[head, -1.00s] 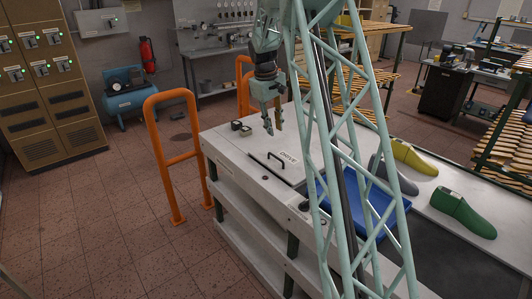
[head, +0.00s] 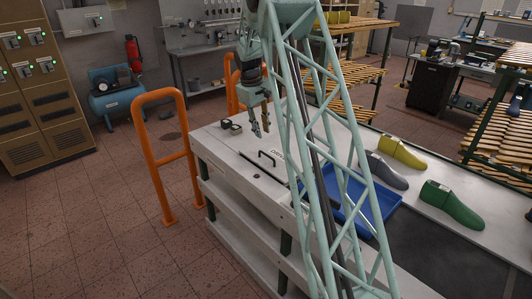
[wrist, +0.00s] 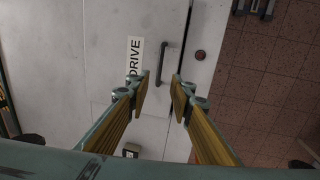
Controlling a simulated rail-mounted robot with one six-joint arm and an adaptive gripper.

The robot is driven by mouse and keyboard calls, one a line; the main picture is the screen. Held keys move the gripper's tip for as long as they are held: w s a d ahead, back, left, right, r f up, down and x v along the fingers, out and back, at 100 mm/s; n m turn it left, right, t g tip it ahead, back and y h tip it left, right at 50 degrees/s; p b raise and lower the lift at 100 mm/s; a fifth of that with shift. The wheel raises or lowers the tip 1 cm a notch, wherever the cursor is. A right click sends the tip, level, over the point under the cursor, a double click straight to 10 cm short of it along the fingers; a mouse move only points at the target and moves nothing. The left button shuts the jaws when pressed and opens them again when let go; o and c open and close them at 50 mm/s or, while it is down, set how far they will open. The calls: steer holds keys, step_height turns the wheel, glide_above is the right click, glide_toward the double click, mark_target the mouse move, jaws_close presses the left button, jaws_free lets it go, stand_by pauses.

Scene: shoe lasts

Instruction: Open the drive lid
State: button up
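The drive lid (head: 250,150) is a flat pale panel in the top of the white bench, lying level and closed. It carries a DRIVE label (wrist: 134,60) and a dark bar handle (head: 267,157). The handle also shows in the wrist view (wrist: 166,60), right of the label. My gripper (head: 262,131) hangs pointing down above the bench, behind the handle in the head view. In the wrist view my gripper (wrist: 161,84) is open and empty, its two fingers apart, with the handle just beyond the fingertips. No contact shows.
Small dark blocks (head: 231,127) stand on the bench's far end. A blue tray (head: 385,199) and grey, yellow and green shoe lasts (head: 452,205) lie to the right. An orange rail (head: 158,160) stands left of the bench.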

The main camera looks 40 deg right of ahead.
mark_target(266, 155)
steer(key=shift+d+f, duration=0.45)
steer(key=shift+f, duration=1.75)
steer(key=shift+d+f, duration=0.4)
steer(key=shift+f, duration=1.75)
steer(key=shift+d+f, duration=0.45)
steer(key=shift+f, duration=1.75)
steer(key=shift+c, duration=0.5)
jaws_close()
